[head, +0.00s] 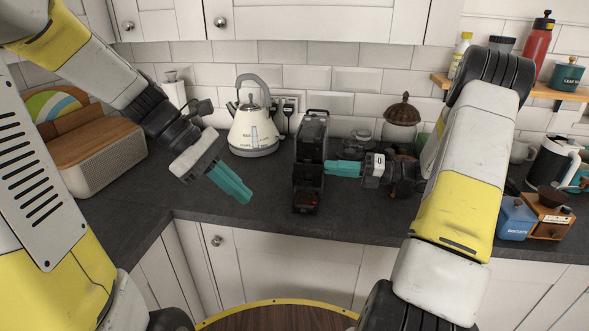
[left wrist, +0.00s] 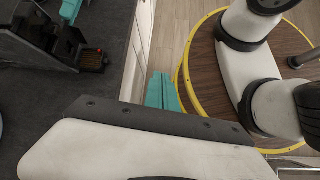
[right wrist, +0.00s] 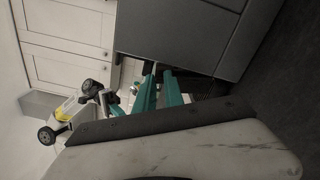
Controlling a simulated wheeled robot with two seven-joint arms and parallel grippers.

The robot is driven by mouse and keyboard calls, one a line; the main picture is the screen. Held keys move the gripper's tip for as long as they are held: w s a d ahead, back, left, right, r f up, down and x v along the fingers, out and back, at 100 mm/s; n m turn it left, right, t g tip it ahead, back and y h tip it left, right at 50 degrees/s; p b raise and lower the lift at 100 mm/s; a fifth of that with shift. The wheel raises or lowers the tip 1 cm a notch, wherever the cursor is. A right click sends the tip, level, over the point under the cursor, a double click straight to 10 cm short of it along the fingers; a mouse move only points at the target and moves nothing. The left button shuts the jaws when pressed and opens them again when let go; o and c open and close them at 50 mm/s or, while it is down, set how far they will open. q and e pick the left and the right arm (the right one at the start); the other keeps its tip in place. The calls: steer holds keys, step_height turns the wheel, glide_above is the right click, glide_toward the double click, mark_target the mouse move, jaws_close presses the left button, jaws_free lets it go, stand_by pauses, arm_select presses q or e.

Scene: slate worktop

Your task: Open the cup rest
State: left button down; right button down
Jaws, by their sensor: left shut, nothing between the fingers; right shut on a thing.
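The black coffee machine (head: 311,135) stands on the worktop, with a low tray (head: 305,202) at its front foot. The cup rest is a dark part inside its front, hard to tell from the body. My right gripper (head: 330,168) comes from the right, its teal fingertips at the machine's front opening, shut on what looks like the cup rest; the fingers hide the held spot. The right wrist view shows those fingers (right wrist: 158,75) against the machine's grey side (right wrist: 180,40). My left gripper (head: 246,197) is shut and empty, left of the machine; its fingers also show in the left wrist view (left wrist: 162,92).
A cream kettle (head: 253,125) stands left behind the machine, and a bread box (head: 100,150) farther left. A jar (head: 402,120) stands behind my right gripper. A blue tin (head: 516,215) and a wooden grinder (head: 549,213) are at the right.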

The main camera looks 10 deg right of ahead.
mark_target(303, 165)
arm_select(q)
steer(key=w+d+f+n+h, duration=0.1)
steer(key=w+f+n+h, duration=0.4)
steer(key=w+n, duration=0.4)
steer(key=w+d+f+n+h, duration=0.2)
steer(key=w+f+n+h, duration=0.3)
steer(key=n, duration=0.5)
steer(key=shift+t+h, duration=0.3)
steer(key=shift+t, duration=0.2)
steer(key=w+d, duration=0.1)
steer(key=d, duration=0.2)
steer(key=w+d+r, duration=0.1)
steer(key=d, duration=0.2)
steer(key=w+d+r, duration=0.1)
steer(key=w+d, duration=0.1)
steer(key=d, duration=0.2)
steer(key=shift+d, duration=0.1)
steer(key=shift+w+d+r+n, duration=0.1)
steer(key=shift+w+r+n, duration=0.05)
steer(key=shift+w+n, duration=0.15)
arm_select(e)
steer(key=shift+f, duration=0.2)
